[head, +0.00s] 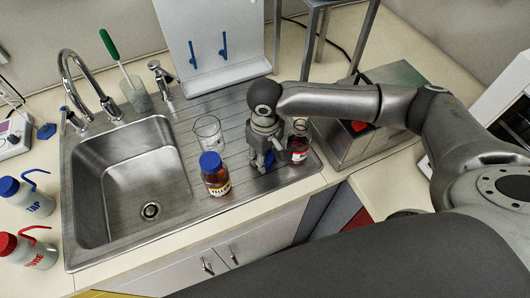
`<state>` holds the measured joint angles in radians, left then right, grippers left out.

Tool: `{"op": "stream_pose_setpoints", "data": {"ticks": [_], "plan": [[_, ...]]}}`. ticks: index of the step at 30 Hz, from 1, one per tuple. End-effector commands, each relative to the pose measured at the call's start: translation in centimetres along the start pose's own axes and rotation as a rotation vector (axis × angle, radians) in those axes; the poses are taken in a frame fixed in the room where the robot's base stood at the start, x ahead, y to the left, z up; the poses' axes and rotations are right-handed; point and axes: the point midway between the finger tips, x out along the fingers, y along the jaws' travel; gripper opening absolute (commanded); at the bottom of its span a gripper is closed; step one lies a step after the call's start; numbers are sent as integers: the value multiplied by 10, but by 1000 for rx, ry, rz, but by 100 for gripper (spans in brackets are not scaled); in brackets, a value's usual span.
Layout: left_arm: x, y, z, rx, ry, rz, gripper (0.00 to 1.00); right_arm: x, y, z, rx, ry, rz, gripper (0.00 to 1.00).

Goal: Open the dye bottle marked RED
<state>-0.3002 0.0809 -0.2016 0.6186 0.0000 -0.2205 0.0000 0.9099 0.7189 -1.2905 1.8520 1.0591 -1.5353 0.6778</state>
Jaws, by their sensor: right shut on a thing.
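A brown glass bottle (299,149) with a red and white label stands upright on the right end of the steel drainboard. Its lettering is too small to read, and no blue cap shows on its top. My right gripper (264,162) is just left of this bottle, pointing down. It is shut on a small blue thing that looks like a cap (268,159), partly hidden by the fingers. Another brown bottle (214,174), with a blue cap and a label that seems to read YELLOW, stands further left. My left gripper is not in view.
A glass beaker (208,132) stands behind the yellow-labelled bottle. The sink basin (130,175) lies left, with wash bottles (30,197) at the far left. A steel box-like bath (355,140) stands close on the right. The drainboard's front strip is clear.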

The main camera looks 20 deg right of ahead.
Motion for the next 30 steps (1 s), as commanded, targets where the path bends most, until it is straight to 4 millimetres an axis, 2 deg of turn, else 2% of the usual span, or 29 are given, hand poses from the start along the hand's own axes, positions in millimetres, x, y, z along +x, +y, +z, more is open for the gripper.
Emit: {"op": "stream_pose_setpoints", "data": {"ticks": [9, 10, 15, 25, 30], "plan": [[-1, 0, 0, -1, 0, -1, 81, 3, -1, 0, 0, 0, -2, 10], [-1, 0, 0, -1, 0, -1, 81, 3, -1, 0, 0, 0, -2, 40], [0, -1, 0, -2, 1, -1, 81, 3, -1, 0, 0, 0, -1, 60], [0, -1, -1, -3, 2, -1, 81, 1, 0, 0, 0, 1, 0, 60], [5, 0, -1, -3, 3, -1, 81, -17, 0, -1, 0, 4, -1, 60]]}}
